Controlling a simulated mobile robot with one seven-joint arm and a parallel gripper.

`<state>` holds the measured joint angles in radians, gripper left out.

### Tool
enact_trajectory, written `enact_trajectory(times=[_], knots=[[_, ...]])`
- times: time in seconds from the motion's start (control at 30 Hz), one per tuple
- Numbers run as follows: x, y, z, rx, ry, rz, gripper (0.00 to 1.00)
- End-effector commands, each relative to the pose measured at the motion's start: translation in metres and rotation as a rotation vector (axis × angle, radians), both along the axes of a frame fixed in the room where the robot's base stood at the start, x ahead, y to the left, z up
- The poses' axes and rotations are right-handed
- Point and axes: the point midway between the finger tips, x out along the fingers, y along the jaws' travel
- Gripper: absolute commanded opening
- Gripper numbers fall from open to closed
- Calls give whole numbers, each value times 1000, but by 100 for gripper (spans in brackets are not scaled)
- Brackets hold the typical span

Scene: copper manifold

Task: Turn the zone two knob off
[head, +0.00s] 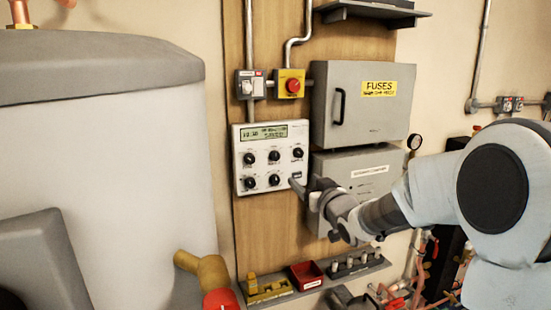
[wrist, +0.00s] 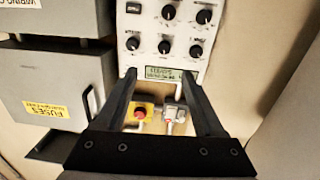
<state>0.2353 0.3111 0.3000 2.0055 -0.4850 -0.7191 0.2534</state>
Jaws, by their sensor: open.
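A white control panel (head: 285,138) on the wooden board has a small display (head: 264,133) and several black knobs in two rows. The upper row has a left knob (head: 248,158), a middle knob (head: 274,156) and a right knob (head: 298,153). The lower row has two knobs and a small dark switch (head: 297,175). Labels are too small to read, so I cannot tell which knob is zone two. My gripper (head: 306,186) is open and empty at the panel's lower right. In the wrist view the panel appears upside down, beyond my open fingers (wrist: 160,76).
A grey fuse box (head: 362,115) stands right of the panel, with another grey box below it. A red button on a yellow box (head: 291,84) is above. A shelf with a red tray (head: 306,274) is below. A large pale tank (head: 110,150) fills the left.

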Motion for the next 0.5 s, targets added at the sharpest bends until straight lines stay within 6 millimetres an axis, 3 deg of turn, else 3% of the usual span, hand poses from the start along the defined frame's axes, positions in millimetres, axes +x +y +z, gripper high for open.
enact_trajectory(times=[0.27,0.5], knots=[[14,9,1,32,-34,30,70],[49,23,2,33,-34,30,70]])
